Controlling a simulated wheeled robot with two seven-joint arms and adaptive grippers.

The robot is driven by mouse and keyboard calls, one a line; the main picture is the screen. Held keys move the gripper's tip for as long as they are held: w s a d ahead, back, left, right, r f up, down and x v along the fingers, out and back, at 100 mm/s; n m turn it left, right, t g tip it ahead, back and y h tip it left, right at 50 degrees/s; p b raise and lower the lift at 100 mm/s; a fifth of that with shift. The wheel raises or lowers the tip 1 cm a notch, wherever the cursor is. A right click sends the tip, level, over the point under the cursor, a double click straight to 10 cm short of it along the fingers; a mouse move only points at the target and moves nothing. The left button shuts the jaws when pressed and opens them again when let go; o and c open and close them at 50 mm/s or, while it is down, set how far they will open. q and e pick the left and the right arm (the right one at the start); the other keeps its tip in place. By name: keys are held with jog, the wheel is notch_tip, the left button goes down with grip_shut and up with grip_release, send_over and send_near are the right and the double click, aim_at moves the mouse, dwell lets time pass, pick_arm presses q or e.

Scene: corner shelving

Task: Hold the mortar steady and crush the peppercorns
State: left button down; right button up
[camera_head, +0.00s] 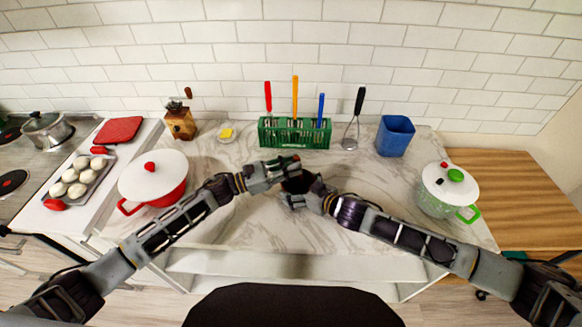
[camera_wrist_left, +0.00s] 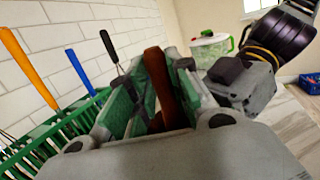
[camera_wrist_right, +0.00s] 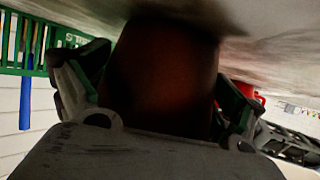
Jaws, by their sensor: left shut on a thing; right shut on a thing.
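The mortar (camera_head: 298,185) is a small dark brown vessel near the middle of the counter, mostly covered by my grippers. My right gripper (camera_head: 296,198) is shut on it from the front right. In the right wrist view the mortar (camera_wrist_right: 160,75) fills the space between the fingers as a dark reddish-brown wall. My left gripper (camera_head: 290,164) is just above and behind the mortar. It is shut on the brown pestle (camera_wrist_left: 158,75), which stands slightly tilted between its fingers in the left wrist view. The pestle's lower end and any peppercorns are hidden.
A green utensil rack (camera_head: 295,134) stands close behind my grippers. A red pot (camera_head: 170,188) is on the left, a green pot (camera_head: 437,200) on the right. The counter's front middle is clear.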

pick_arm(q)
jog(key=shift+r, duration=0.15)
notch_tip(320, 180, up, 6)
jog(key=shift+r, duration=0.2)
dwell(0.9)
dwell(0.4)
pick_arm(e)
jog(key=o, duration=0.7)
jog(key=shift+o, duration=0.2)
jog(key=shift+d, duration=0.1)
jog(key=shift+v, duration=5.95)
jog(key=shift+r, duration=0.1)
